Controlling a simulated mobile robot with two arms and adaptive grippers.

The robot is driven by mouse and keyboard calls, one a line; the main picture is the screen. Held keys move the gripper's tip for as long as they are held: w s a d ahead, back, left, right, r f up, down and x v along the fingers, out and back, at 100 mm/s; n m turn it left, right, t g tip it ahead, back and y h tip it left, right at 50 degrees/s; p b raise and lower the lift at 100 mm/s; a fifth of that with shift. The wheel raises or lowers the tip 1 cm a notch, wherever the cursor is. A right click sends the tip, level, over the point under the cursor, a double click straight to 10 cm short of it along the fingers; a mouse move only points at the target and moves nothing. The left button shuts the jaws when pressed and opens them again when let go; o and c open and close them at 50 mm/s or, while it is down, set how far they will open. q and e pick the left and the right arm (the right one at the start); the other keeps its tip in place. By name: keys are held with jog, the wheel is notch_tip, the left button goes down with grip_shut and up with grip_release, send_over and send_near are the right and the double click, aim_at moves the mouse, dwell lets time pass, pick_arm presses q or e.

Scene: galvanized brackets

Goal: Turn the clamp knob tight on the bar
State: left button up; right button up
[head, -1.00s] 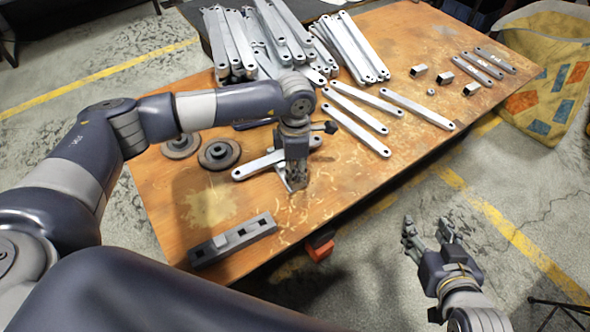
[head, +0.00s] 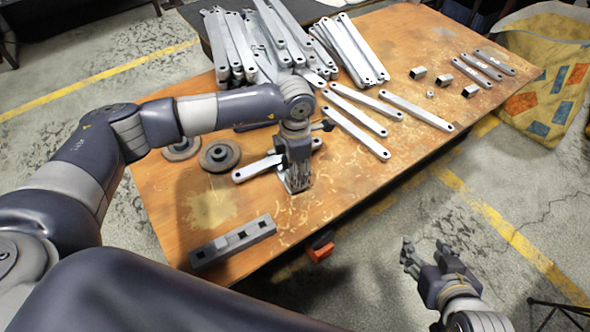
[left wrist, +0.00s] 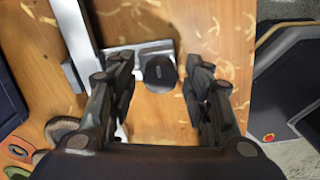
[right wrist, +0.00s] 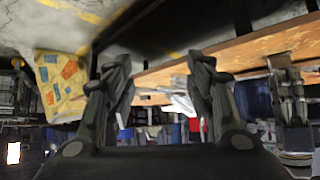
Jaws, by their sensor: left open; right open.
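The clamp knob (left wrist: 160,73) is dark and round, and it shows in the left wrist view between my open left fingers, apart from both. A bright metal clamp part (left wrist: 118,58) lies beside it, by the pale bar (left wrist: 76,35). In the head view the bar (head: 252,170) lies on the table, partly hidden behind my left gripper (head: 296,182), which points down over the clamp. The knob is hidden there. My right gripper (head: 424,254) is open and empty beyond the table's front edge; its open fingers also show in the right wrist view (right wrist: 160,72).
Flat metal bars (head: 240,45) are heaped at the table's back. Dark round discs (head: 219,155) lie left of the clamp, and a slotted grey block (head: 233,240) lies at front left. Small brackets (head: 418,73) lie at the right.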

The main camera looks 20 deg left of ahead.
pick_arm(q)
jog(key=n+p, duration=0.2)
jog(key=n, duration=0.4)
jog(key=shift+r+n+p, duration=0.1)
jog(key=shift+n+p, duration=0.3)
jog(key=shift+n, duration=0.2)
jog(key=n+p, duration=0.1)
jog(key=n, duration=0.2)
jog(key=shift+p, duration=0.3)
pick_arm(e)
jog(key=s+d+f+g+h, duration=0.1)
jog(key=s+d+g, duration=0.15)
jog(key=s, duration=0.25)
jog(key=s+d+f+g, duration=0.1)
jog(key=s+g, duration=0.2)
jog(key=s, duration=0.3)
pick_arm(q)
jog(key=n+p, duration=0.2)
jog(key=n, duration=0.3)
pick_arm(e)
jog(key=s+x, duration=0.1)
jog(key=x, duration=0.9)
jog(key=shift+s+f+g, duration=0.25)
jog(key=shift+f+g, duration=0.05)
jog(key=shift+g, duration=0.15)
pick_arm(q)
jog(key=c, duration=1)
pick_arm(e)
jog(key=shift+f, duration=0.35)
